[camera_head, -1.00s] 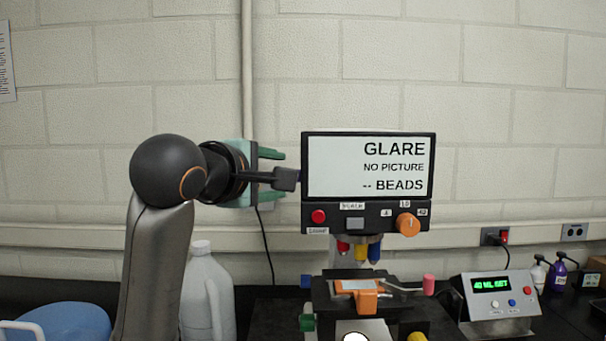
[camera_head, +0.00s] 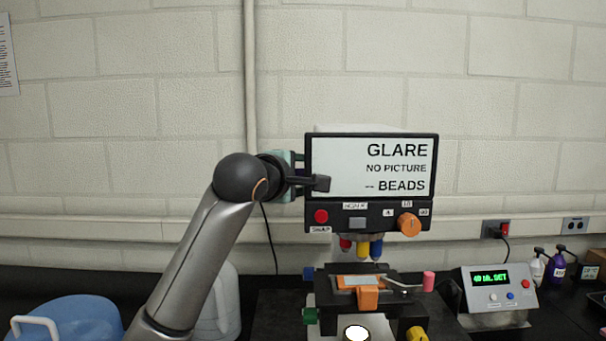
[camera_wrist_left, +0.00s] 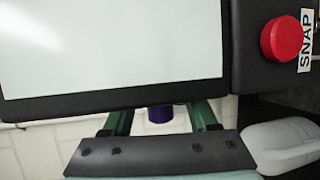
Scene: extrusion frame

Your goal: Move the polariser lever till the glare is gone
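The microscope head (camera_head: 370,180) has a screen (camera_head: 340,165) that reads GLARE, NO PICTURE and -- BEADS. No polariser lever can be made out in the head view. My left gripper (camera_head: 297,173) is at the left edge of the screen housing, its fingertips hidden behind it. In the left wrist view its two green fingers (camera_wrist_left: 160,124) are apart, reaching behind the screen. A purple cylindrical piece (camera_wrist_left: 160,113) shows between them; I cannot tell whether it is the lever's knob or whether the fingers touch it. My right gripper is not in view.
Below the screen are a red SNAP button (camera_head: 321,216) and an orange knob (camera_head: 409,224). The stage (camera_head: 395,274) has an orange slide holder. A control box (camera_head: 500,291) stands right. A white jug (camera_head: 222,305) and blue container (camera_head: 75,320) stand left.

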